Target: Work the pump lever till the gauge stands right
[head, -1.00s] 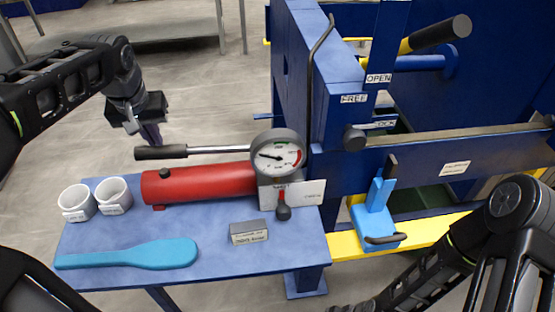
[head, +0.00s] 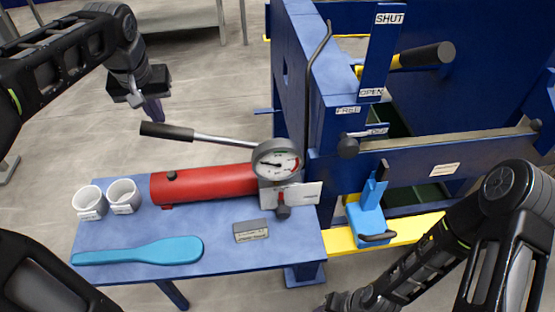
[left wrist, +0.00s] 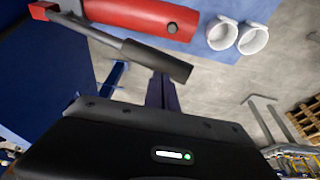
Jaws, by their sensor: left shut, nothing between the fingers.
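The pump lever (head: 222,139) has a black grip (head: 167,131) and slopes up to the left above the red pump cylinder (head: 215,183). The round gauge (head: 277,159) stands at the cylinder's right end. Its thin needle points left, and a red band shows on the right of the dial. My left gripper (head: 153,108) is shut and empty, just above the lever grip. In the left wrist view the shut fingers (left wrist: 161,92) overlap the grip (left wrist: 157,60); I cannot tell whether they touch it. My right gripper (head: 338,302) is partly cut off at the bottom edge.
The blue bench (head: 205,225) holds two white cups (head: 124,194), a blue paddle (head: 140,252) and a small grey block (head: 250,230). A red-stemmed valve knob (head: 283,211) sits below the gauge. The blue press frame (head: 300,70) stands close on the right. Open floor lies to the left.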

